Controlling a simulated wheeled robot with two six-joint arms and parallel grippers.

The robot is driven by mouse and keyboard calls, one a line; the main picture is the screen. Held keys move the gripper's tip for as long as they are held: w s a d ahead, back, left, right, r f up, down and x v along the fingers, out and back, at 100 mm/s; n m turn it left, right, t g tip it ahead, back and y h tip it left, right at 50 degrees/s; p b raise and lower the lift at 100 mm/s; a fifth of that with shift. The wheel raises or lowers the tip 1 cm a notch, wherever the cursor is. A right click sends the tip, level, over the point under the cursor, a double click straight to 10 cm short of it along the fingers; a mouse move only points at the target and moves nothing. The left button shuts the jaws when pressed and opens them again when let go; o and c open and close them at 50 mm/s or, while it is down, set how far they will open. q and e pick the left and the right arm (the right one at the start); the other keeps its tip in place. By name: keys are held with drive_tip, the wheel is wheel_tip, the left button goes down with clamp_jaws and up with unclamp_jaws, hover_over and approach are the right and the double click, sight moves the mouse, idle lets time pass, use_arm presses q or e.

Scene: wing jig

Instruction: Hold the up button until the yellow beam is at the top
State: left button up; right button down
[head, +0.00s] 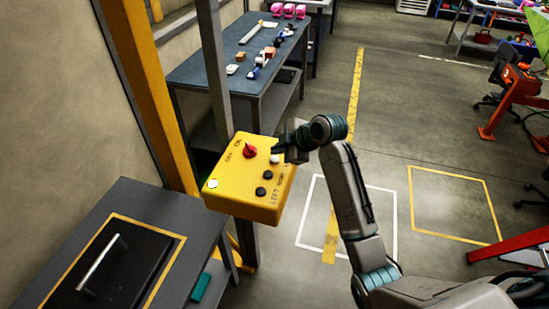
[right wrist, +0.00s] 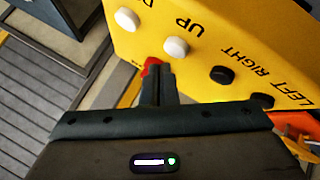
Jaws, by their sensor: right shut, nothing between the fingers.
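The yellow control box (head: 240,205) stands on a post in the head view. Its white up button (right wrist: 175,47), next to the word UP, shows in the right wrist view; a second white button (right wrist: 127,19) is beside it. My right gripper (right wrist: 157,68) is shut and empty, its fingertips just beside the up button in the picture; I cannot tell whether they touch the box. In the head view the right gripper (head: 279,150) is at the box's upper right edge and covers part of the buttons. My left gripper is not in view. I cannot make out the yellow beam for sure.
The box also has black buttons (right wrist: 222,75), a red knob (head: 249,151) and a glowing light (head: 213,184). A blue-topped table (head: 205,70) with parts stands behind. A dark cabinet (head: 50,235) is at the lower left. Open floor lies to the right.

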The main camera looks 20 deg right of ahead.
drive_tip(key=shift+f, duration=0.15)
idle(0.7)
drive_tip(key=shift+f, duration=0.3)
drive_tip(key=shift+f, duration=0.45)
idle(1.6)
drive_tip(key=shift+r, duration=0.1)
idle(3.9)
drive_tip(key=shift+r+p, duration=0.65)
drive_tip(key=shift+r, duration=0.15)
